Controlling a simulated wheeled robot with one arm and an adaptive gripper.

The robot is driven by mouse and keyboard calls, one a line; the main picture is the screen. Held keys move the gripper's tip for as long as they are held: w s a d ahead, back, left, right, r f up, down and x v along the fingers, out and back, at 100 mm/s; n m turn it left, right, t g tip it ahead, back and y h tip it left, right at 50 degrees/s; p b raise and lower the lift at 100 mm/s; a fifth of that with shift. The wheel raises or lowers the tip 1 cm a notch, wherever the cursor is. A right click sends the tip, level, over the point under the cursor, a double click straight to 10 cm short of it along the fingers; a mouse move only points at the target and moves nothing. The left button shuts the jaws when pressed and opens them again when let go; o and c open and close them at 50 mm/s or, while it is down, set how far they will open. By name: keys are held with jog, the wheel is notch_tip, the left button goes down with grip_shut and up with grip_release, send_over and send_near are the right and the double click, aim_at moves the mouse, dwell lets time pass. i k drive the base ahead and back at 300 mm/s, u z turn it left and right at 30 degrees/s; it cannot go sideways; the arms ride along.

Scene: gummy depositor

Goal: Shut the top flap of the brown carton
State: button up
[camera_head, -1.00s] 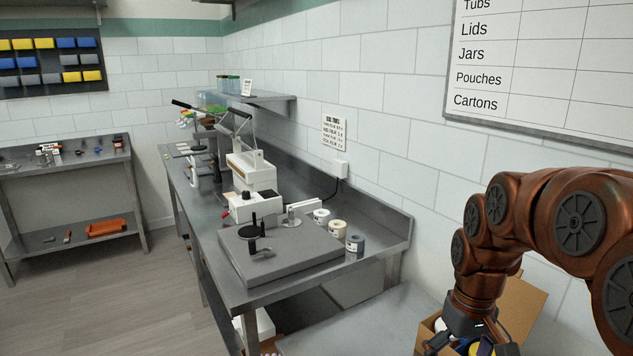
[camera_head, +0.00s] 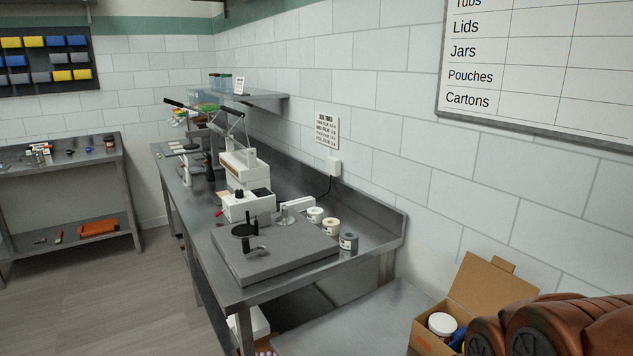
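The brown carton (camera_head: 425,340) stands at the lower right, on or beside the low grey surface near the wall. Its top flap (camera_head: 491,287) is open and stands up at the back, leaning toward the wall, with a small tab on its upper edge. Inside the carton I see a white-lidded jar (camera_head: 442,323) and part of something blue. My copper-coloured arm covers the carton's right side at the bottom right corner. My gripper is out of the picture.
A steel workbench (camera_head: 386,229) with a sealing machine (camera_head: 244,172), a grey plate (camera_head: 272,252) and several rolls stands left of the carton. The low grey surface (camera_head: 345,322) between them is clear. A whiteboard (camera_head: 540,70) hangs above on the tiled wall.

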aim_at(481, 287)
jog(key=z, duration=0.05)
jog(key=k, duration=1.1)
jog(key=u, duration=1.15)
jog(key=i, duration=1.45)
jog(key=z, duration=0.75)
